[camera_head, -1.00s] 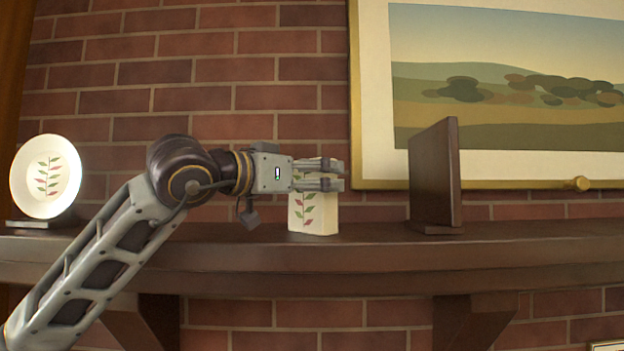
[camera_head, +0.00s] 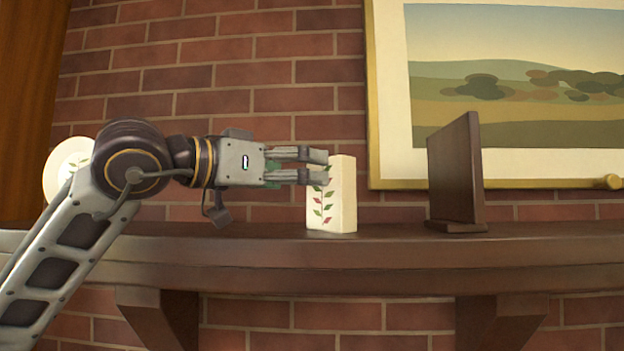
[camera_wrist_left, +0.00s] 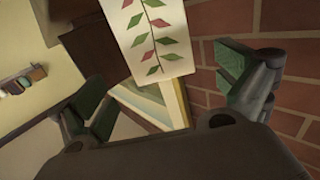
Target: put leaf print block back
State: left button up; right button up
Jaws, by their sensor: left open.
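The leaf print block (camera_head: 338,195) is cream with red and green leaves. It stands upright on the brown mantel shelf (camera_head: 400,250). My left gripper (camera_head: 318,166) is open at the block's upper left, its fingertips close to the block's edge. In the left wrist view the block (camera_wrist_left: 148,40) shows at the top, between and beyond the spread fingers of my left gripper (camera_wrist_left: 165,95). I cannot tell whether a fingertip touches it. My right gripper is not in view.
A dark upright panel on a stand (camera_head: 456,175) is on the shelf to the right. A gold-framed landscape picture (camera_head: 510,95) hangs on the brick wall. The shelf between block and panel is clear.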

pick_arm(q)
jog(key=v, duration=0.3)
jog(key=shift+a+b, duration=0.1)
jog(key=shift+b, duration=0.2)
jog(key=shift+s+a, duration=0.3)
jog(key=shift+s, duration=0.1)
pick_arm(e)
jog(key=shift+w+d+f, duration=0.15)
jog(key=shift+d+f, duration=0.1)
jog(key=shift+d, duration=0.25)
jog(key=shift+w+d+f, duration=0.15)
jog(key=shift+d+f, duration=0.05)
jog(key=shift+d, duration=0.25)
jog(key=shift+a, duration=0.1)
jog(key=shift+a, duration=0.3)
